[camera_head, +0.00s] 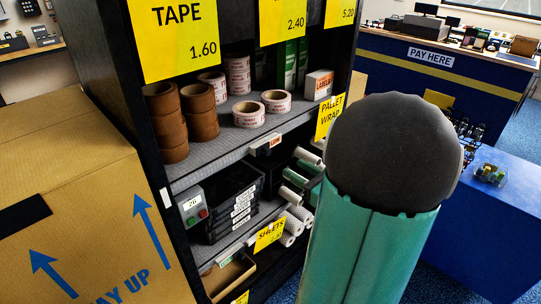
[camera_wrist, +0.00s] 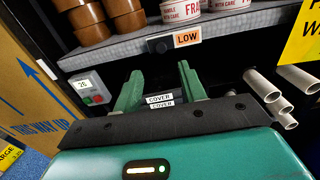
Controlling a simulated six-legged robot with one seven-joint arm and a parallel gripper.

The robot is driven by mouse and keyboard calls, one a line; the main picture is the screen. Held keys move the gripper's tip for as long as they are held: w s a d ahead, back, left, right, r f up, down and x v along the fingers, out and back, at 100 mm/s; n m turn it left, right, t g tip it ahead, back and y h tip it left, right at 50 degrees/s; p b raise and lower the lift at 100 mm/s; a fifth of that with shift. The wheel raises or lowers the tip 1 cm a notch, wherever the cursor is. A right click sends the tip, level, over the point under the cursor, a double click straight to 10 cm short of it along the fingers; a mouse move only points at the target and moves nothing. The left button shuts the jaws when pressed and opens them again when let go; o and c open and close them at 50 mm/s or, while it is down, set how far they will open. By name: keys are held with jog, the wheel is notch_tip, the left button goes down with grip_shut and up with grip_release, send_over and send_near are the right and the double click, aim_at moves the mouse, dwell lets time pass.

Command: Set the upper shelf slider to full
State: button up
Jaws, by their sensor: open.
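The upper shelf slider (camera_wrist: 160,46) appears as a small dark block on the front edge of the upper shelf (camera_wrist: 112,52). An orange and white label reading LOW (camera_wrist: 187,38) sits just right of it. In the head view the LOW label (camera_head: 275,142) is small on the same shelf edge, and the slider (camera_head: 260,151) is beside it. My gripper (camera_wrist: 160,71) is open and empty, its two green fingers pointing at the rack below the slider, apart from it. In the head view my arm fills the right centre and my fingers are hidden.
Brown tape rolls (camera_head: 166,122) and printed rolls (camera_head: 249,114) stand on the upper shelf. Below are black boxes marked COVER (camera_wrist: 160,99), white tubes (camera_wrist: 272,95) and a switch box (camera_wrist: 90,90). A large carton (camera_head: 75,200) stands left, a blue counter (camera_head: 490,220) right.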

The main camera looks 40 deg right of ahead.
aim_at(270, 152)
jog(key=w, duration=1)
jog(key=shift+w, duration=0.1)
jog(key=shift+a, duration=0.1)
grip_shut()
